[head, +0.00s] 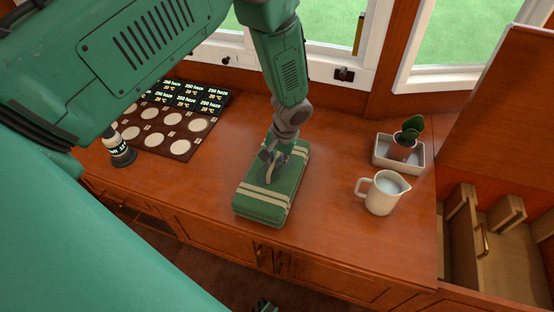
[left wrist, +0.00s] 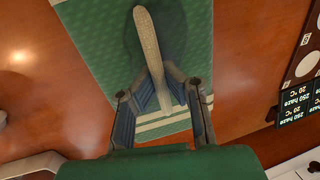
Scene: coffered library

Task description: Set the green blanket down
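The green blanket (head: 270,185) is a folded block with cream stripes and a pale strap handle. It lies flat on, or very close to, the wooden counter in the head view. My left gripper (head: 270,158) reaches down from above to the handle. In the left wrist view, the fingers (left wrist: 162,95) close in on both sides of the pale handle (left wrist: 149,45), with the green blanket (left wrist: 90,40) behind it. A small dark piece at the bottom edge of the head view may be my right gripper (head: 264,305); its fingers cannot be made out.
On the wooden counter (head: 325,235), a white pitcher (head: 382,194) and a potted cactus in a white tray (head: 383,160) stand right of the blanket. A dark board with pale discs (head: 173,124) and a small bottle (head: 121,152) are at left. An open drawer (head: 500,250) is far right.

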